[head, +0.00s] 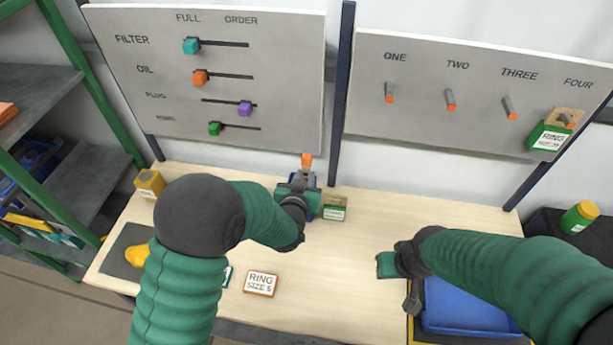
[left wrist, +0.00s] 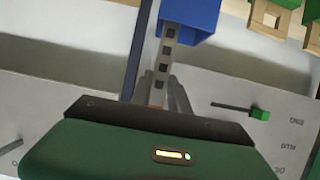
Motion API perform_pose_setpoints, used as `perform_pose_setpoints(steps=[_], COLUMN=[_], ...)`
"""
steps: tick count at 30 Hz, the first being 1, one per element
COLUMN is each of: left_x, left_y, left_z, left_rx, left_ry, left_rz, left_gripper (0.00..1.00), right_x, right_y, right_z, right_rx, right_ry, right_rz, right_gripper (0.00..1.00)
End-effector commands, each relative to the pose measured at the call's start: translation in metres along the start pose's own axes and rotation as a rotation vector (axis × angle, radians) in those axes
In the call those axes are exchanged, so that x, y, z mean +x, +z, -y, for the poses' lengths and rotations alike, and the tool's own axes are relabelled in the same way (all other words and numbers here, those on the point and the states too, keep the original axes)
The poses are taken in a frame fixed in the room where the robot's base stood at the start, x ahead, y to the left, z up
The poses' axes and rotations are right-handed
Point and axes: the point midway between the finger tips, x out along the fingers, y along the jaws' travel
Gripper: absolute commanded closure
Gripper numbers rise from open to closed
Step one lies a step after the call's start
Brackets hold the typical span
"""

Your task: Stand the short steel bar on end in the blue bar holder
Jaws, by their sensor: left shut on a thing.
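The short steel bar (left wrist: 166,62) is grey with dark square marks in the left wrist view, and an orange end shows in the head view (head: 307,160). My left gripper (head: 302,181) is shut on it near the orange end, which points up. The blue bar holder (left wrist: 190,14) is at the bar's far end; in the head view it is mostly hidden behind my left gripper. The bar overlaps the holder's edge; I cannot tell how deep it sits. My right gripper (head: 388,265) hangs over the right of the table, its fingers unclear.
A green-and-tan box (head: 335,208) stands close to the right of my left gripper. A blue tray (head: 465,308) lies front right. A ring label card (head: 261,284) lies at front centre, a yellow box (head: 149,184) back left. Panels with sliders and pegs stand behind the table.

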Motion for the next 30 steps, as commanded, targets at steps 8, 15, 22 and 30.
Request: perform_pose_setpoints(steps=[8,15,22,30], left_x=[0.001,0.001,0.0,-0.044], left_y=[-0.001,0.0,0.001,-0.004], left_z=[-0.002,-0.001,0.0,-0.003], left_rx=[0.003,0.002,0.001,0.004], left_ry=[-0.002,-0.002,-0.002,-0.002], left_rz=[-0.003,-0.002,0.001,0.001], left_gripper=[0.77,0.53,0.53,0.53], right_x=[0.001,0.001,0.0,-0.015], right_y=[0.0,0.0,0.0,-0.004], right_z=[0.0,0.0,0.0,0.0], right_rx=[0.0,0.0,0.0,0.0], right_ry=[0.0,0.0,0.0,0.0], right_rz=[0.0,0.0,0.0,0.0], right_gripper=[0.64,0.64,0.64,0.64])
